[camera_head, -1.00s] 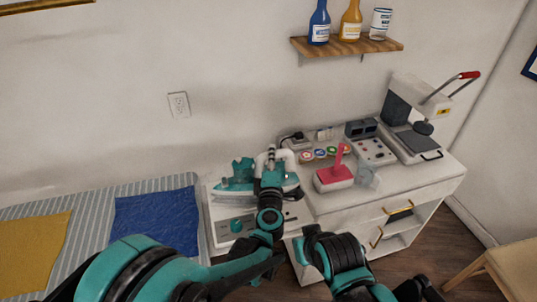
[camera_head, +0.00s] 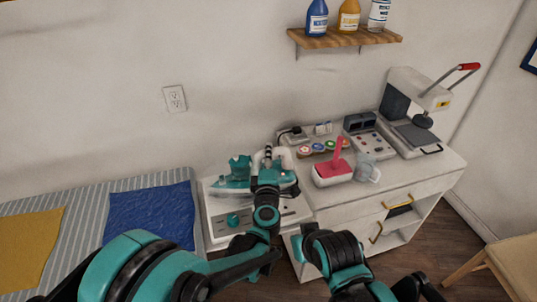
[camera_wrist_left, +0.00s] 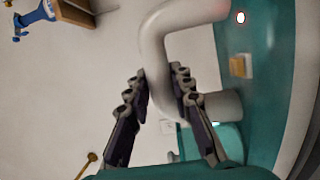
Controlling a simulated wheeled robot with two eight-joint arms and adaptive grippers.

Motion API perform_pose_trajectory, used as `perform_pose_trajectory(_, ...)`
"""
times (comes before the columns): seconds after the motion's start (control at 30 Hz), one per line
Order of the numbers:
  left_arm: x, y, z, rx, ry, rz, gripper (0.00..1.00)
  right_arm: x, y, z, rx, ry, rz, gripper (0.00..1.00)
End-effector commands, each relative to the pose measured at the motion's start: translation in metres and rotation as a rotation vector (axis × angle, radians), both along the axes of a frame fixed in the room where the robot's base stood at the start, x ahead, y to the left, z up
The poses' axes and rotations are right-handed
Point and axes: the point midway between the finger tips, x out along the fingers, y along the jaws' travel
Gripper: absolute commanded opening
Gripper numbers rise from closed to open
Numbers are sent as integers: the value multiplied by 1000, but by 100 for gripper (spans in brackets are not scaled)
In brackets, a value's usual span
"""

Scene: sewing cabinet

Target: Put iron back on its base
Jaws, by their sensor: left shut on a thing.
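The teal and white iron (camera_head: 236,178) is at the white base unit with a teal dial (camera_head: 216,228), left of the cabinet top. The iron appears over the rear of the base. I cannot tell whether it rests there or hangs just above. My left gripper (camera_head: 268,160) is shut on the iron's white curved handle. In the left wrist view the handle (camera_wrist_left: 155,55) passes between the two fingers (camera_wrist_left: 163,85), and the teal body (camera_wrist_left: 265,100) lies to the right. My left wrist hides part of the iron and base. My right arm shows at the bottom, its gripper not clearly seen.
On the cabinet (camera_head: 330,196), right of the base, are a pink-handled white block (camera_head: 332,176), a clear pitcher (camera_head: 367,168), spools (camera_head: 317,149) and a heat press (camera_head: 415,115). A striped board with a blue cloth (camera_head: 150,215) is left. A wall shelf (camera_head: 345,39) hangs above.

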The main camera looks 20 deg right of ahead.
Motion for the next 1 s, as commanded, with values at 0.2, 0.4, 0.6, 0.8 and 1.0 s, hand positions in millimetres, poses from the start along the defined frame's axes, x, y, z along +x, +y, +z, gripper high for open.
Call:
perform_pose_trajectory(0.2, 0, 0, -3, 3, -2, 0, 0, 0, 0, -3, 0, 0, 0, 0)
perform_pose_trajectory(0.4, 0, 0, -6, 3, -2, 0, 0, 0, 0, -6, 0, 0, 0, 0)
perform_pose_trajectory(0.6, 0, 0, -10, 3, -2, 0, 0, 0, 0, -9, 0, 0, 0, 0)
perform_pose_trajectory(0.8, 0, 0, -10, 2, -2, 0, 46, 0, 0, -10, 0, 0, 0, 0)
perform_pose_trajectory(1.0, 0, 0, -10, 1, 0, 0, 46, 0, 0, -10, 0, 0, 0, 0)
